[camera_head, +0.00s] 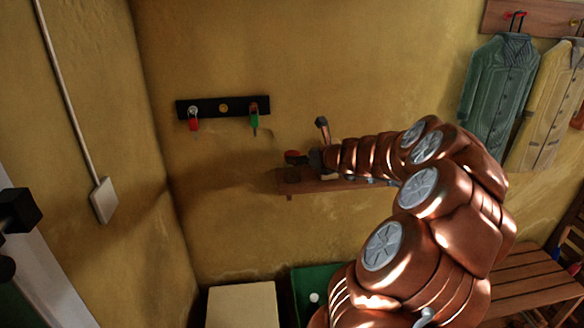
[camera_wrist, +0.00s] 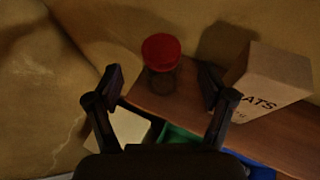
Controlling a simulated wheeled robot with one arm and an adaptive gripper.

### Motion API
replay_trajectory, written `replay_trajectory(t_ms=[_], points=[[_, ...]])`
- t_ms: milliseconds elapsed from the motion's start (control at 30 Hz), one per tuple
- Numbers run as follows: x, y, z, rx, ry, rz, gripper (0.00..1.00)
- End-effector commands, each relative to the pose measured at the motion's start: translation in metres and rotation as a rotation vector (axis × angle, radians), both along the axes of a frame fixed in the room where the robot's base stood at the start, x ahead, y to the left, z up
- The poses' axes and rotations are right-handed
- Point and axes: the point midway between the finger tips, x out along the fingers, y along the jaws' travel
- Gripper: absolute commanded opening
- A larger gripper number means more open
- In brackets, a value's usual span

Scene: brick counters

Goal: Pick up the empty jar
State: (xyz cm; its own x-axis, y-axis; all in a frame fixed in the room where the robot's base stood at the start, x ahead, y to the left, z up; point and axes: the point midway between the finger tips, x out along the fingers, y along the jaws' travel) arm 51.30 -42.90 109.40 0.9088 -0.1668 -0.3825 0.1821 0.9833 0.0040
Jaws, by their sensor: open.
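A jar with a red lid (camera_wrist: 161,48) and a dark, see-through body stands upright on a wooden shelf (camera_wrist: 150,101) in the wrist view. Whether it is empty cannot be told. My gripper (camera_wrist: 160,74) is open, with one finger on each side of the jar in the picture and no visible contact. In the head view my gripper (camera_head: 308,143) is at the wall shelf (camera_head: 310,186), and the red lid (camera_head: 293,154) shows beside it. My gripper and arm hide much of the shelf there.
A cardboard box (camera_wrist: 272,78) with letters ending in "ATS" stands right of the jar, close to the right finger. A key rack (camera_head: 223,107) hangs on the wall at left. Below are a pale box (camera_head: 242,305) and a green container (camera_head: 308,280). Jackets (camera_head: 495,95) hang at right.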

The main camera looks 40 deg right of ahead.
Motion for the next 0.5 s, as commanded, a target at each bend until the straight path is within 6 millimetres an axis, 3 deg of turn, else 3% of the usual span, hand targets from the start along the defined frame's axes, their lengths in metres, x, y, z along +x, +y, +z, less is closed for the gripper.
replay_trajectory(t_ms=[500], points=[[0.045, -0.010, -0.017, -0.003, 0.000, 0.004, 0.81]])
